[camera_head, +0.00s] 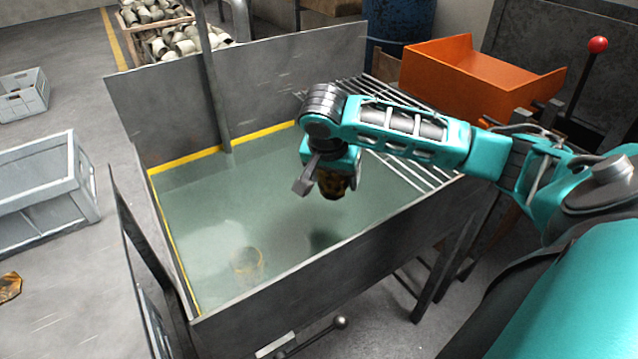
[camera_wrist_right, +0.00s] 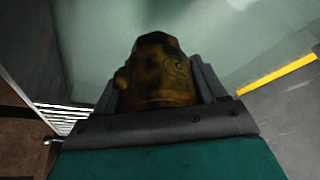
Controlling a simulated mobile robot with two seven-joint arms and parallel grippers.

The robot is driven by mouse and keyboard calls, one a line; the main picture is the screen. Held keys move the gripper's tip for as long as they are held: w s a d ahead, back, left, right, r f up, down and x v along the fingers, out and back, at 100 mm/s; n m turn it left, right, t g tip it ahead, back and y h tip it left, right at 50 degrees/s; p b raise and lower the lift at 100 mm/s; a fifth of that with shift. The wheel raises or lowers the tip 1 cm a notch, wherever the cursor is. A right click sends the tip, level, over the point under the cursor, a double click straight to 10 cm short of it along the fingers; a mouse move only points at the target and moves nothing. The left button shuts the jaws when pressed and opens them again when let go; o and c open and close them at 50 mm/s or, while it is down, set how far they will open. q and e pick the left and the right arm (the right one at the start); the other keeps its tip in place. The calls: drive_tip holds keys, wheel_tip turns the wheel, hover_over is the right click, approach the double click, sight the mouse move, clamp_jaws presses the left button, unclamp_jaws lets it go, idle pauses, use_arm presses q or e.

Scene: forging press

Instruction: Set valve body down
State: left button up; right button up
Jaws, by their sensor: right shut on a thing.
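My right gripper (camera_head: 322,183) reaches in from the right and hangs above the liquid in the tank. It is shut on a brown, dark-mottled valve body (camera_head: 334,186), which sits apart from the liquid surface in the head view. The valve body (camera_wrist_right: 158,72) also shows in the right wrist view, clasped between the two dark fingers of the gripper (camera_wrist_right: 160,88). A second brownish piece (camera_head: 246,262) lies under the greenish liquid near the tank's front left. My left gripper is in neither view.
The grey tank (camera_head: 330,262) has high walls and a yellow line inside. A wire rack (camera_head: 402,178) lies along its right side. An orange tray (camera_head: 470,78) and a red-knobbed lever (camera_head: 597,45) stand behind. Grey crates (camera_head: 35,200) are on the left floor.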

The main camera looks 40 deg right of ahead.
wheel_tip(320, 180, down, 10)
drive_tip(key=shift+r+b, duration=0.2)
drive_tip(key=shift+b, duration=0.85)
drive_tip(key=shift+f, duration=0.25)
wheel_tip(320, 180, down, 4)
drive_tip(key=shift+r+b, duration=0.1)
drive_tip(key=shift+b, duration=0.55)
drive_tip(key=shift+f, duration=0.3)
drive_tip(key=shift+r, duration=0.1)
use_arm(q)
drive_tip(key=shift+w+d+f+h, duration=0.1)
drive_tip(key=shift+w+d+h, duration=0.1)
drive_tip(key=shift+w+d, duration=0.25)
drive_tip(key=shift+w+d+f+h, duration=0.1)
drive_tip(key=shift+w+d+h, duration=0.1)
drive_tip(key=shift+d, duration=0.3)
